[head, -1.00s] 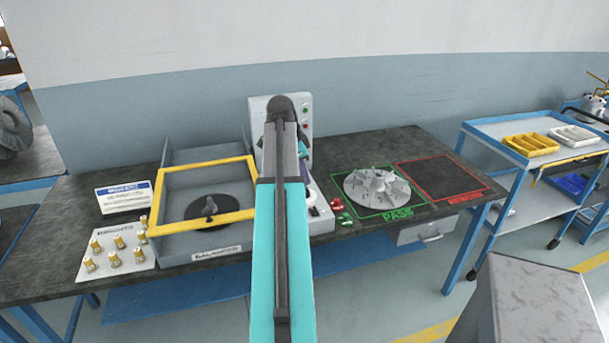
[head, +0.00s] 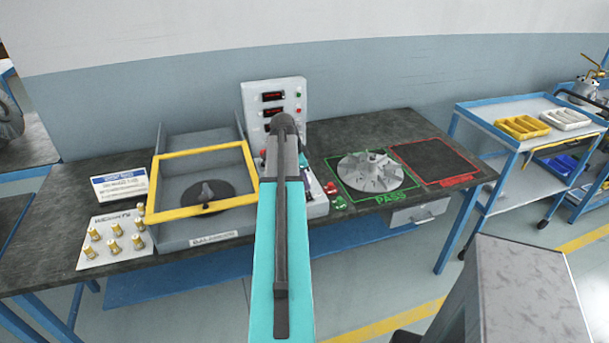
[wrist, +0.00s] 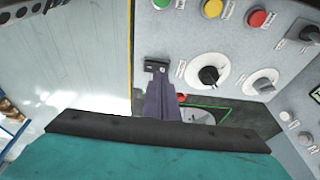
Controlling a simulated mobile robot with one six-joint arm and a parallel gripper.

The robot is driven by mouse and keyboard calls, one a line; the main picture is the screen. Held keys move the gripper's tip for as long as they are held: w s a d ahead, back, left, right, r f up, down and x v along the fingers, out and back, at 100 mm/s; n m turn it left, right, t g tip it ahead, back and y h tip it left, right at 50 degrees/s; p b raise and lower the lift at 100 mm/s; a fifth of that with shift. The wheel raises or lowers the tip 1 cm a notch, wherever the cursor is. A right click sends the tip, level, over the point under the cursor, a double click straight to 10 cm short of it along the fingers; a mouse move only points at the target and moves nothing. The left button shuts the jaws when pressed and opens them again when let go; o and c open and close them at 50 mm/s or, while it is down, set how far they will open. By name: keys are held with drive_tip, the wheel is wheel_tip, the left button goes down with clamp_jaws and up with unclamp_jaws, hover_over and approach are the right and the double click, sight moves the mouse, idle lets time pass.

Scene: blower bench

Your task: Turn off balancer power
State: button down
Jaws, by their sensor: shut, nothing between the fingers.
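The balancer (head: 200,232) is a grey box with a yellow-framed cover and a dark round plate inside. Its upright control panel (head: 298,88), with lit red displays, rises behind my arm. The wrist view shows the panel face (wrist: 235,45) close up, with a black knob (wrist: 208,75), a grey knob (wrist: 262,85) and green, yellow and red buttons (wrist: 257,18). My gripper (wrist: 157,72) is shut and empty, left of the black knob; I cannot tell whether it touches the panel. In the head view my arm hides its tips. I cannot tell which control is the power switch.
A finned wheel (head: 375,172) lies on the green PASS square, beside an empty red square (head: 435,163). Brass weights (head: 115,245) stand on a white board at left. A blue cart (head: 500,110) with yellow and white trays stands at right.

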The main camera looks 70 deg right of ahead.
sight(308, 196)
drive_tip(key=shift+w+d+f+p, duration=0.1)
drive_tip(key=shift+f+p, duration=0.2)
drive_tip(key=shift+f, duration=0.85)
